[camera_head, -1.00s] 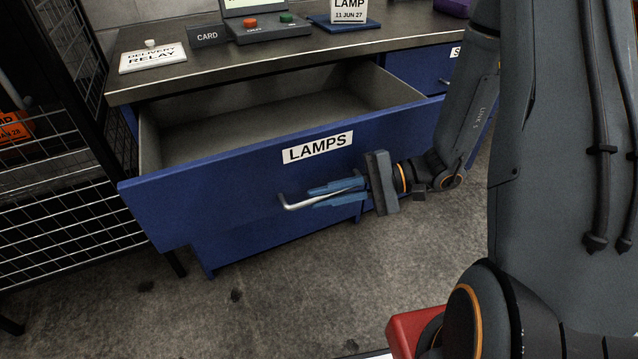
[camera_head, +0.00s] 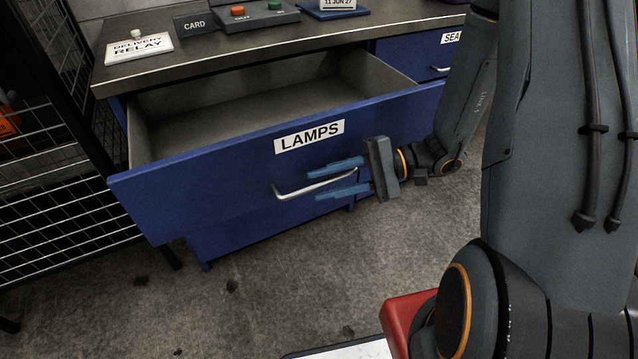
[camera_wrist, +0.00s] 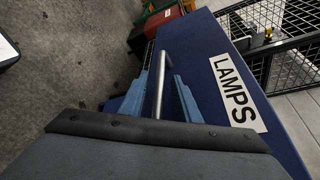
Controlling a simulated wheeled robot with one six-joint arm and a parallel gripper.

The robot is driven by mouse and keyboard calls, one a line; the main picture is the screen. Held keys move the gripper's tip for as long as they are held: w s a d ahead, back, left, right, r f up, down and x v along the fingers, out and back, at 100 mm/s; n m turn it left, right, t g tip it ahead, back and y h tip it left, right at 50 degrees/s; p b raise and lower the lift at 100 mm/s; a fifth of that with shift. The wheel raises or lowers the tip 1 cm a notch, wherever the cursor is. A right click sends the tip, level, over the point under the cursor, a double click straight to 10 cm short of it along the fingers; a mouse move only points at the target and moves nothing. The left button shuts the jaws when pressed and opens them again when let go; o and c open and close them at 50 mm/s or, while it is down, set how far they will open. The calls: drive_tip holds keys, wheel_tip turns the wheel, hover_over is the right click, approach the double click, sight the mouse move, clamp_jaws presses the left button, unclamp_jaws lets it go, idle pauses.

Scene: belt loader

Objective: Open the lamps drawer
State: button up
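The lamps drawer (camera_head: 228,190) is blue with a white LAMPS label and stands pulled well out from the bench. Its inside looks empty. Its silver bar handle (camera_head: 287,193) runs across the front below the label. My gripper (camera_head: 340,177) is open, with one blue finger above the handle and one below, both apart from it. In the wrist view the handle (camera_wrist: 159,86) lies between the two spread fingers, and the drawer front (camera_wrist: 200,50) is beside them.
The bench top (camera_head: 250,44) holds a DELIVERY RELAY plate (camera_head: 137,49), a CARD sign (camera_head: 194,24) and a button box (camera_head: 257,16). A second drawer (camera_head: 410,55) is shut at the right. A wire mesh rack (camera_head: 60,200) stands at the left. Floor in front is clear.

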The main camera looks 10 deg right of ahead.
drive_tip(key=v, duration=0.6)
drive_tip(key=shift+d, duration=0.1)
drive_tip(key=shift+r, duration=0.1)
drive_tip(key=s+a+r+n+g+h, duration=0.4)
drive_tip(key=s+r+n+g+h, duration=0.15)
drive_tip(key=s+h, duration=0.5)
drive_tip(key=d+r+n+t+h+p, duration=0.1)
drive_tip(key=d+r+t+h+p, duration=0.3)
drive_tip(key=r+p, duration=0.6)
drive_tip(key=d+h+p, duration=0.1)
drive_tip(key=d+p, duration=0.1)
drive_tip(key=p, duration=0.1)
drive_tip(key=shift+r+t, duration=0.35)
